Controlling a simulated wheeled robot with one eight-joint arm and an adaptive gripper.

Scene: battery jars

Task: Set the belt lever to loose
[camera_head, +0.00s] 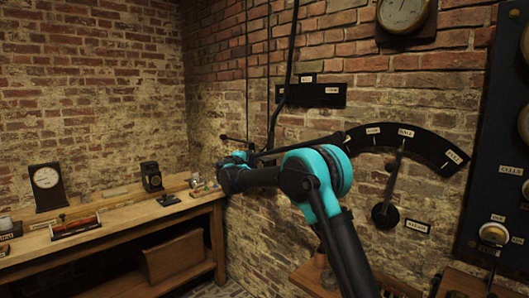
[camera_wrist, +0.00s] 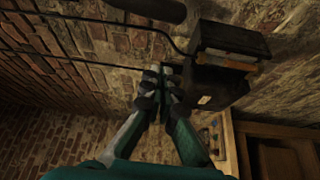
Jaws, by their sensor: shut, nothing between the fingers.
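I cannot pick out the belt lever for certain. A dark labelled plate (camera_head: 318,96) is on the brick wall near hanging black lines (camera_head: 270,90). A long lever (camera_head: 393,180) with a round dark hub stands below a curved, labelled scale (camera_head: 420,143) to the right; its tip points up near the scale's middle label. My gripper (camera_head: 232,158) is at the wall corner, left of both; its details are small there. In the wrist view my gripper (camera_wrist: 160,75) has its fingers together, with nothing visible between them. Its tips appear close to a dark block (camera_wrist: 228,45); contact cannot be told.
A wooden bench (camera_head: 130,212) on the left holds a black clock-like instrument (camera_head: 47,187), a small dark device (camera_head: 151,176) and other small items. A round gauge (camera_head: 404,12) is high on the wall. A dark panel (camera_head: 500,150) stands at the right edge.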

